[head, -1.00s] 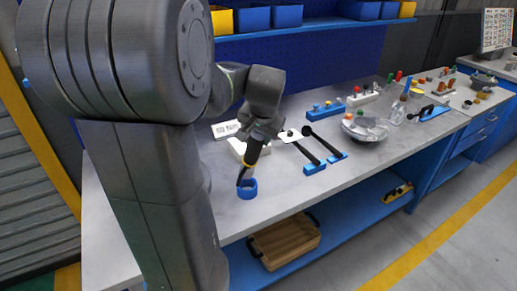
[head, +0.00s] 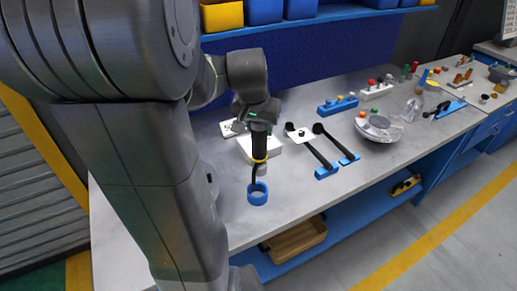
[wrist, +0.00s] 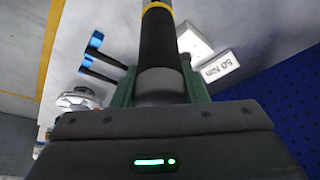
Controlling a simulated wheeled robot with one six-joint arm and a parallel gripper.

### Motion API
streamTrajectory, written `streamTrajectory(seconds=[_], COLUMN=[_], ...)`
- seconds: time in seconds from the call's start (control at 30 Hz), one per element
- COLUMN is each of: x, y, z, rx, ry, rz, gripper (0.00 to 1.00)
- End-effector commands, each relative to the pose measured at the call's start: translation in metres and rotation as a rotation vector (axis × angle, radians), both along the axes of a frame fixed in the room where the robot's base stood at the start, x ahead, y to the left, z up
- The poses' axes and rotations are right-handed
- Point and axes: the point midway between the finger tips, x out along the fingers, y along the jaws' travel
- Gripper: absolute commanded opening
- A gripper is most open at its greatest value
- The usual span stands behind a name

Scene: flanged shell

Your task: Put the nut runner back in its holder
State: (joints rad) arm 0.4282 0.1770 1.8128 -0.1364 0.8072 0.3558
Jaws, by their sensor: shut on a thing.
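The nut runner (head: 260,144) is a black cylinder with a yellow band near its lower end. My gripper (head: 259,119) is shut on its upper part and holds it nearly upright. The nut runner (wrist: 158,40) also shows in the wrist view, between the green fingers of my gripper (wrist: 159,88). The holder is a blue ring (head: 258,198) with a dark curved arm, near the front edge of the bench. The lower end of the nut runner appears just above and behind the ring. I cannot tell the exact gap.
A white block (head: 273,148) stands behind the tool, beside a "50 Nm" sign (wrist: 220,66). Two black-handled tools lie on blue rests (head: 327,172) to the right. A round metal shell (head: 378,127) is farther right. A wooden crate (head: 297,241) sits on the lower shelf.

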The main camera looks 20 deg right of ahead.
Motion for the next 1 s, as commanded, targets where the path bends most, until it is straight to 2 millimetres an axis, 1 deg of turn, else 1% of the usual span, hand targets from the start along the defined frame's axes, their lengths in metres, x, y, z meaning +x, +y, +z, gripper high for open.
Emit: streamTrajectory(seconds=[0.03,0.23,0.4,0.47,0.77,1.0], x=[0.0,0.0,0.0,0.0,0.001,0.001], y=[0.0,0.0,-0.001,-0.001,-0.001,-0.001], z=[-0.006,-0.022,-0.045,-0.049,-0.052,-0.059], rx=[0.0,-0.001,-0.001,-0.001,-0.002,-0.002], ry=[0.002,-0.001,0.001,-0.001,-0.004,-0.004], rz=[0.001,0.001,0.0,0.0,0.0,0.0], gripper=[0.0,0.0,0.0,0.0,0.0,0.0])
